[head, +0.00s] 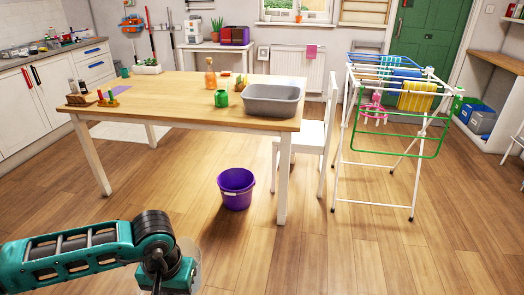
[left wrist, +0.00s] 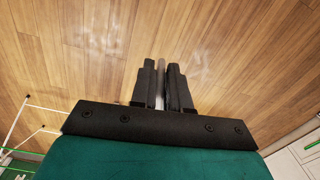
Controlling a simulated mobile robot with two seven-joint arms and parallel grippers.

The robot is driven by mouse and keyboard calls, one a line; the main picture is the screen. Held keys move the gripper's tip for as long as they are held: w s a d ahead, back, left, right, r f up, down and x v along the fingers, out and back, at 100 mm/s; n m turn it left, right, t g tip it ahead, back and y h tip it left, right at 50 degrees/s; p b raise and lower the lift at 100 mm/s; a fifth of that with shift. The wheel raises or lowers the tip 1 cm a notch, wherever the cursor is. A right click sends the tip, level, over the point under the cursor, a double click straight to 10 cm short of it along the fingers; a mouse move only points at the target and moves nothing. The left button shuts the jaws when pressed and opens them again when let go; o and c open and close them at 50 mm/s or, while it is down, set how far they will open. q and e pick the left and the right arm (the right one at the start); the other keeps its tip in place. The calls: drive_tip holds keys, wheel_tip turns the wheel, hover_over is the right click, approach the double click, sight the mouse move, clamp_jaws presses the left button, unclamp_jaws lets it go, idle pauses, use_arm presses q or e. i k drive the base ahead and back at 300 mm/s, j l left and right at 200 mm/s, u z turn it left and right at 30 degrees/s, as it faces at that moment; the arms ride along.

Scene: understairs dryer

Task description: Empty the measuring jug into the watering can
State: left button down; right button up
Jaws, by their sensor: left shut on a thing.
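My left gripper (left wrist: 161,85) is shut on a thin pale grey edge or handle between its fingers in the left wrist view. A clear, see-through vessel, apparently the measuring jug (head: 197,264), shows in part beside my left wrist at the bottom of the head view. It is over the floor, well short of the table; its contents cannot be made out. My arm hides the fingers in the head view. A small green vessel (head: 221,98), possibly the watering can, stands on the wooden table (head: 165,92), left of the grey tub. My right gripper is not in view.
A grey tub (head: 270,100) sits at the table's right end. A purple bucket (head: 236,188) stands on the floor by the table's front. A white chair (head: 310,135) and a drying rack (head: 380,140) with cloths stand to the right. The front floor is clear.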

sight(221, 96)
drive_tip(key=i, duration=0.95)
drive_tip(key=i+u, duration=0.25)
drive_tip(key=i, duration=0.25)
drive_tip(key=i+l+u, duration=0.2)
drive_tip(key=i, duration=0.3)
drive_tip(key=i+l+u, duration=0.25)
drive_tip(key=i, duration=0.25)
